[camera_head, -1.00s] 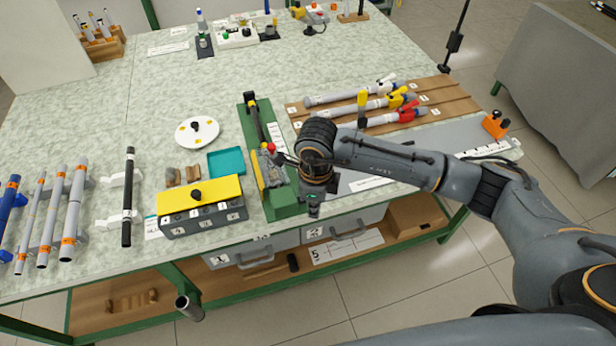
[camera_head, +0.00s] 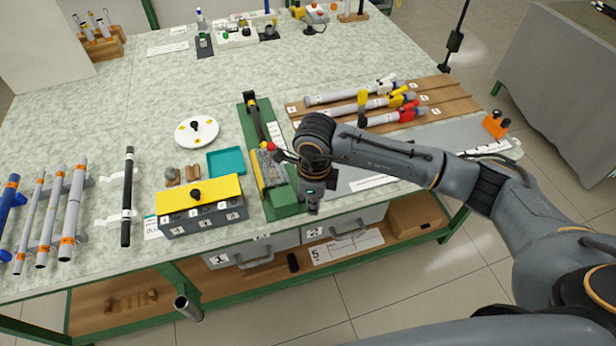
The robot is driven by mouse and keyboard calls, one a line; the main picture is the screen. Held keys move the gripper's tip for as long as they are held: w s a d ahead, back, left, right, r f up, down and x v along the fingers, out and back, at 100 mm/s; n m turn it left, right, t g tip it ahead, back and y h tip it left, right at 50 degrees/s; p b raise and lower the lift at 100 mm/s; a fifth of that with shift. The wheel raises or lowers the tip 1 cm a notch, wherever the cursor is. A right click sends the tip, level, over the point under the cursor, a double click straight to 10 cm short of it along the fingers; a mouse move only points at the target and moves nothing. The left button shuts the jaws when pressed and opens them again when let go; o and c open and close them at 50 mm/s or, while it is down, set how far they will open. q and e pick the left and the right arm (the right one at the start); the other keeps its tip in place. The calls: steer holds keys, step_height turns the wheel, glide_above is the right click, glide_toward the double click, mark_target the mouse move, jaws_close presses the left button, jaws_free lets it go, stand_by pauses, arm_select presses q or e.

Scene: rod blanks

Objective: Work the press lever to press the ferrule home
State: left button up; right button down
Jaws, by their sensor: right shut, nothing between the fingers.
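The press (camera_head: 284,203) has a green base and stands near the front edge of the bench. Its dark lever (camera_head: 257,122) runs along the base and ends in a red knob (camera_head: 268,146). My right gripper (camera_head: 279,155) is shut and empty, with its fingertips at or just beside the red knob; I cannot tell whether they touch it. My right wrist covers the area just right of the press. The ferrule is too small or hidden to make out. My left gripper is out of view.
A grey box with a yellow lid (camera_head: 215,190) and a teal tray (camera_head: 226,162) stand left of the press. A wooden rack (camera_head: 440,90) with several tubes lies behind my right forearm. A white disc (camera_head: 197,131) lies further left. Bench surface behind the press is clear.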

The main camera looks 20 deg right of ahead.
steer(key=w+b, duration=1)
steer(key=w, duration=0.5)
steer(key=shift+w+a+b, duration=0.25)
steer(key=shift+b, duration=0.1)
stand_by(0.6)
